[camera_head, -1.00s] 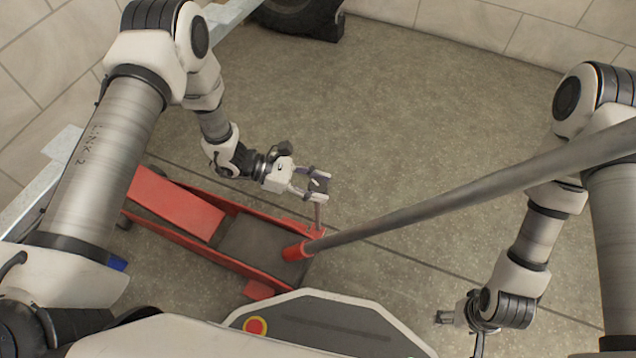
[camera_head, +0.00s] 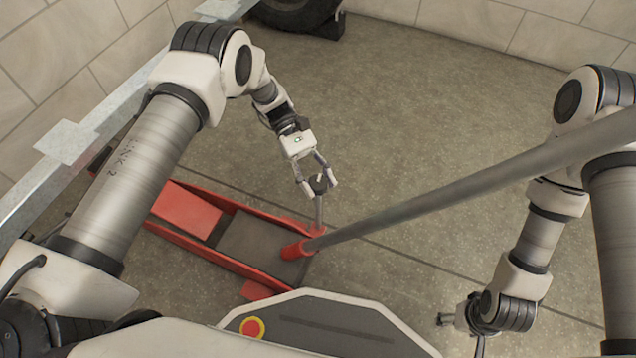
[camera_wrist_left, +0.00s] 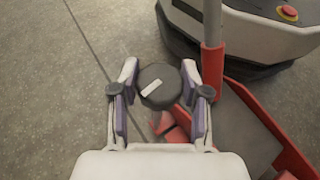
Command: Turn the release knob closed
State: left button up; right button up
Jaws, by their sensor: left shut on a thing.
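The release knob (camera_head: 318,184) is a dark round knob with a white mark on top, on a thin upright rod at the handle end of the red floor jack (camera_head: 222,258). In the left wrist view the knob (camera_wrist_left: 159,86) sits between the two fingers, its white mark slanted. My left gripper (camera_head: 317,185) is shut on the knob from above. The jack's long grey handle (camera_head: 450,194) rises from a red socket (camera_head: 293,250) beside the rod. My right gripper (camera_head: 446,319) hangs low at the right, away from the jack; its finger opening is too small to judge.
A galvanized trailer frame rail (camera_head: 95,130) runs along the left, with a tyre (camera_head: 292,14) at the back. The jack handle crosses the space between my arms. The floor (camera_head: 420,110) behind the handle is clear.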

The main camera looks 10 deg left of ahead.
pick_arm(q)
jog(key=shift+f+m+g+y+b, duration=0.1)
jog(key=shift+m+g+y+b, duration=0.45)
jog(key=shift+m+y, duration=0.3)
jog(key=o, duration=1.1)
jog(key=shift+o, duration=0.2)
jog(key=shift+g, duration=0.25)
jog(key=v, duration=0.7)
jog(key=shift+w+r, duration=0.2)
